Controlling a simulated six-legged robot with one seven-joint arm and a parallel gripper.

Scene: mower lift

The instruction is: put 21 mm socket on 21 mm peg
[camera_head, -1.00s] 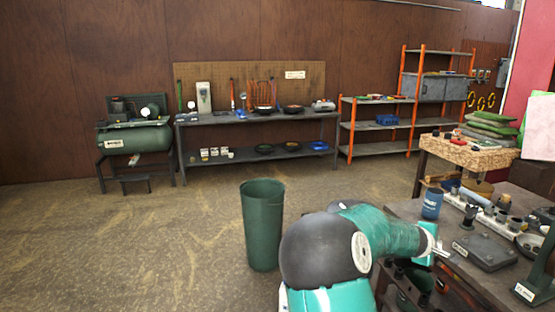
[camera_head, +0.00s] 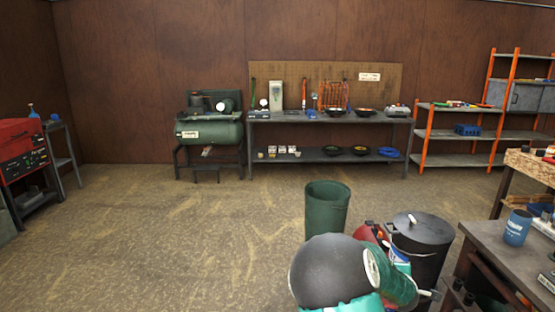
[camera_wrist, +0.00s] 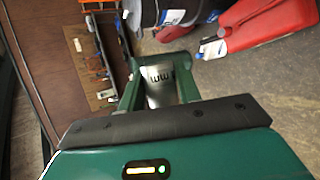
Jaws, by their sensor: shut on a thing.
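In the wrist view, a silver metal socket (camera_wrist: 160,86) with dark lettering ending in "mm" is held between the two green fingers of my gripper (camera_wrist: 159,80). The number on the socket is not readable. In the head view, my arm bends away at the lower right, and its end shows only as a small pale piece by the black drum; the socket cannot be made out there. The 21 mm peg cannot be identified in either view. Only the left part of the workbench (camera_head: 480,236) shows at the right edge.
A black lidded drum (camera_head: 423,240) and a red canister (camera_head: 368,233) stand beside my arm, left of the bench. A green bin (camera_head: 327,208) stands behind my arm. A blue mug (camera_head: 517,227) is on the bench. The floor at left and middle is clear.

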